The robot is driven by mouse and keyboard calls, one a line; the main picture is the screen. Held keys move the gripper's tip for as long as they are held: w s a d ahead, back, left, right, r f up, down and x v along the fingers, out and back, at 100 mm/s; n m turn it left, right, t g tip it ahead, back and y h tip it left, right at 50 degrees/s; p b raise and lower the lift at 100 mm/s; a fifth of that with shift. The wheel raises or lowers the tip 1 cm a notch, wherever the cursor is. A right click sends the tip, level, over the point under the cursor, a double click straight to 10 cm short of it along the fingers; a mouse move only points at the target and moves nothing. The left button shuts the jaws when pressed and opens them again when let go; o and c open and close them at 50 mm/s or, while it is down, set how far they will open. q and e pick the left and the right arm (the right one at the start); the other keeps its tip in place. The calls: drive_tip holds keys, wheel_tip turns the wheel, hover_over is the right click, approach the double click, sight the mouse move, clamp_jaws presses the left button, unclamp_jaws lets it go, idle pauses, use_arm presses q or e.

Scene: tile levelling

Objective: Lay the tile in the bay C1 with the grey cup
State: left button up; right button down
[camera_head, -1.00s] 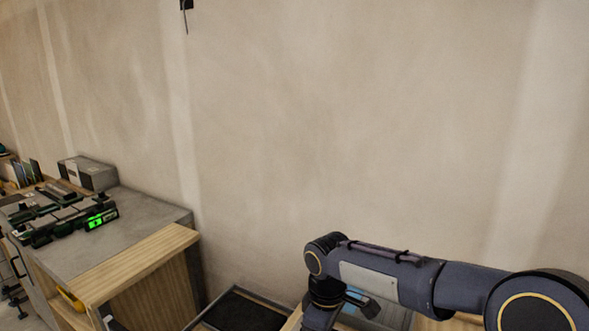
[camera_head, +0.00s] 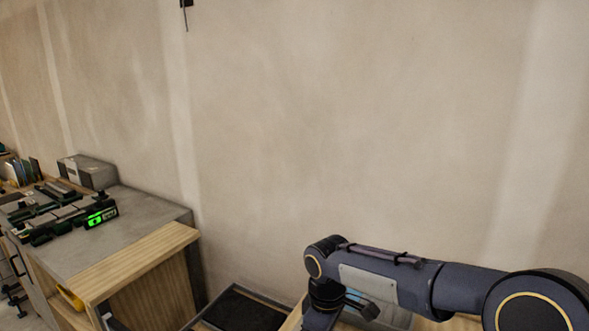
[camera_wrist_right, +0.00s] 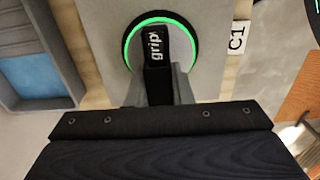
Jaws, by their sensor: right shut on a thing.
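In the right wrist view my right gripper (camera_wrist_right: 160,88) is shut on the black handle of a cup (camera_wrist_right: 157,50). The handle reads "grip" and a lit green ring surrounds it. The cup lies over a flat pale grey panel (camera_wrist_right: 100,42), which looks like the tile. Whether the panel touches what is below cannot be told. The bay label C1 (camera_wrist_right: 238,37) shows just right of the panel. My left gripper is not in view.
A blue tray with a grey rim (camera_wrist_right: 68,75) lies left of the panel in the wrist view. In the head view a workbench (camera_head: 140,225) at the left carries a green-lit device (camera_head: 100,217) and a grey box (camera_head: 88,172). A dark tray (camera_head: 240,310) is low centre.

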drive_tip(key=shift+f+b, duration=0.5)
drive_tip(key=shift+f, duration=0.25)
idle(0.7)
drive_tip(key=c, duration=1.2)
unclamp_jaws()
wheel_tip(320, 180, up, 8)
drive_tip(key=shift+f, duration=0.2)
drive_tip(key=s+d+r+m+t+y, duration=0.2)
drive_tip(key=s+d+m, duration=0.4)
drive_tip(key=s+d, duration=0.55)
drive_tip(key=s+d+f+m+t+y, duration=0.1)
drive_tip(key=s+f+m, duration=0.2)
drive_tip(key=s, duration=0.3)
drive_tip(key=s+d+f+m+t, duration=0.2)
drive_tip(key=s+f+m, duration=0.1)
drive_tip(key=s+m, duration=0.2)
drive_tip(key=shift+s+t+y, duration=0.3)
drive_tip(key=shift+s+y, duration=0.1)
drive_tip(key=shift+s, duration=0.45)
